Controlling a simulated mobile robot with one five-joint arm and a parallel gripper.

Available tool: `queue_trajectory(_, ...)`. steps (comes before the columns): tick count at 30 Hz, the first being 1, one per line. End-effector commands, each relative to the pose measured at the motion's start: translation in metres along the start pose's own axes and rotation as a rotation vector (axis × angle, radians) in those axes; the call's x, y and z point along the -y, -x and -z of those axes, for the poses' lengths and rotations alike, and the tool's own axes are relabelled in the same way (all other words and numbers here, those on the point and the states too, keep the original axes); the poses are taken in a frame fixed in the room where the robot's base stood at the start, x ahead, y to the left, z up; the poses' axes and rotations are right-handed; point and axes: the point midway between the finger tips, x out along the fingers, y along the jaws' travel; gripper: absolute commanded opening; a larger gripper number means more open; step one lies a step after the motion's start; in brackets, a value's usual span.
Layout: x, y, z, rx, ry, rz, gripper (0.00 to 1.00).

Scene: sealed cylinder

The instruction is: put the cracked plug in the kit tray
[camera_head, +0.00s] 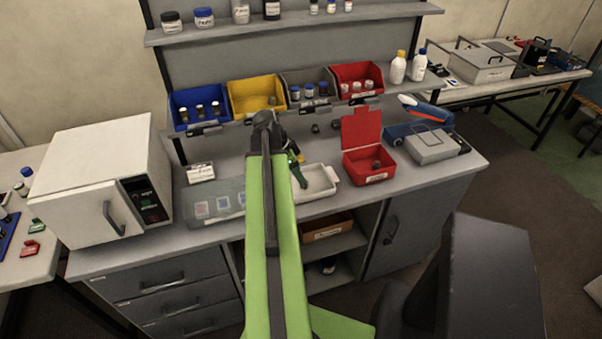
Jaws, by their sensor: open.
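My green arm reaches up over the bench, and my gripper (300,182) hangs at the left edge of a white tray (327,190). The gripper is open; its jaws are small and partly hidden by my arm. Nothing shows between them. The white tray looks empty where visible and may be the kit tray, but I cannot read a label. Small dark plug-like pieces stand on the bench behind it, one (315,128) and another (335,124). A dark piece (376,165) sits in the open red box (369,180). I cannot tell which is cracked.
A white oven (92,190) stands left, a flat card sheet (205,219) beside my arm. A blue-and-grey device (432,150) stands right of the red box.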

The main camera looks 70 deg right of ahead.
Motion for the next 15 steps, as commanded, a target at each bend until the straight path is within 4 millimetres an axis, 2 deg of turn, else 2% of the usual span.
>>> queue_trajectory(1,0.000,0.024,0.004,0.000,0.002,0.001,0.46)
queue_trajectory(6,0.000,0.061,0.004,0.000,0.002,0.000,0.46)
queue_trajectory(10,0.000,0.073,0.002,0.000,0.000,-0.001,0.46)
queue_trajectory(15,0.000,0.072,0.000,0.000,-0.001,-0.001,0.46)
